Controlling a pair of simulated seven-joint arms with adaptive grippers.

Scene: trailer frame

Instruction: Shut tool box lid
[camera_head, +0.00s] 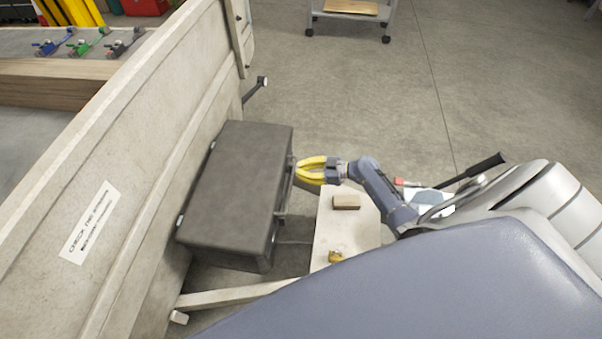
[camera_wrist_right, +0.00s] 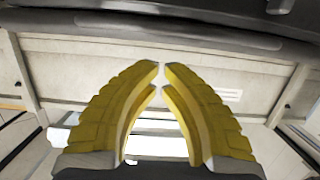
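The dark grey tool box (camera_head: 235,185) is fixed against the pale trailer frame, left of centre in the head view. Its lid lies over the box, but I cannot tell whether it is fully shut. A handle runs along its right side. My right gripper (camera_head: 301,171) is beside that edge, near the far corner, with yellow fingers pointing at the box. In the wrist view its fingertips (camera_wrist_right: 162,66) nearly meet, with nothing between them. A dark edge of the tool box (camera_wrist_right: 160,25) crosses the top there. Contact is unclear. My left gripper is not in view.
The pale trailer wall (camera_head: 105,190) with a white label (camera_head: 90,222) stands left of the box. A light board (camera_head: 345,225) right of the box carries a brown block (camera_head: 346,202) and a small yellow item (camera_head: 335,256). A cart (camera_head: 350,12) stands far back on open floor.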

